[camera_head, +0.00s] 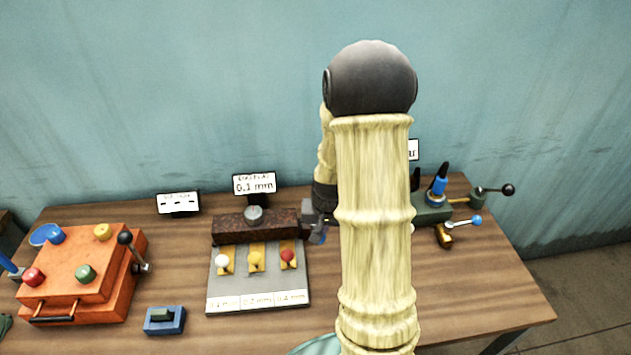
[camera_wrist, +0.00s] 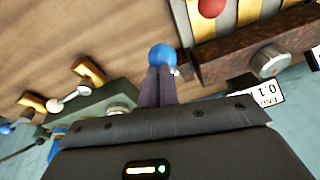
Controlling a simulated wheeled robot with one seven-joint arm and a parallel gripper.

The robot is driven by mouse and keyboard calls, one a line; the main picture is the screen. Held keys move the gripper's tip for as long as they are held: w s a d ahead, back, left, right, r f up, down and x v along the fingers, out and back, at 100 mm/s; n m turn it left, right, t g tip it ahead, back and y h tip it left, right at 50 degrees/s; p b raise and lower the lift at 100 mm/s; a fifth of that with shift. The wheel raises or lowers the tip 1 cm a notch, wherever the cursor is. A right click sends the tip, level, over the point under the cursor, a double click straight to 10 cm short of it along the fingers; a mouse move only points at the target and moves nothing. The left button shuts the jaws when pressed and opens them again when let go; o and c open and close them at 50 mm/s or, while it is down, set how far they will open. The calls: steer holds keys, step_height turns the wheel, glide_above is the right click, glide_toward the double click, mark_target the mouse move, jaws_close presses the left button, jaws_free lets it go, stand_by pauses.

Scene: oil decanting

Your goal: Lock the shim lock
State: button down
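The shim fixture is a dark rusty block (camera_head: 240,226) behind a grey plate, with a round metal knob (camera_head: 254,214) on it; the block also shows in the wrist view (camera_wrist: 225,66). A blue ball handle (camera_wrist: 162,54) sits by the block's end on a short metal piece, most likely the shim lock's lever. My gripper (camera_wrist: 160,70) has its dark fingers close together, tips at the ball, partly covering it. The ball looks beyond the tips, not between them; whether they touch is unclear. In the head view my arm hides most of the gripper (camera_head: 318,234).
White, yellow and red knobs on brass shims (camera_head: 255,262) lie on the grey plate (camera_head: 228,290). An orange box (camera_head: 75,270) stands left, a blue switch (camera_head: 165,319) in front. A green fixture (camera_head: 432,214) with levers stands right. A "0.1 mm" sign (camera_head: 254,184) stands behind the block.

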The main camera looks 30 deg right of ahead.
steer(key=shift+s+a+f, duration=0.25)
steer(key=shift+s+f, duration=0.3)
steer(key=shift+s, duration=0.05)
steer(key=r+p, duration=0.1)
steer(key=w+d+r+p, duration=0.1)
steer(key=r, duration=0.1)
steer(key=w+r+p, duration=0.1)
steer(key=r, duration=0.1)
steer(key=shift+d+r+p, duration=0.1)
steer(key=shift+d+p, duration=0.2)
steer(key=shift+d, duration=0.1)
steer(key=shift+s+a+b, duration=0.15)
steer(key=shift+s+b, duration=0.15)
steer(key=shift+b, duration=0.2)
steer(key=s+a+r+b, duration=0.1)
steer(key=s+a+r, duration=0.1)
steer(key=s+r, duration=0.3)
steer(key=shift+s+r, duration=0.25)
steer(key=shift+s, duration=0.6)
steer(key=shift+a, duration=0.1)
steer(key=s+a+n, duration=0.1)
steer(key=a+n, duration=0.2)
steer(key=a, duration=0.3)
steer(key=s+a+r+n, duration=0.1)
steer(key=s+a+n, duration=0.1)
steer(key=a, duration=0.4)
steer(key=shift+r+n, duration=0.15)
steer(key=shift+n, duration=0.45)
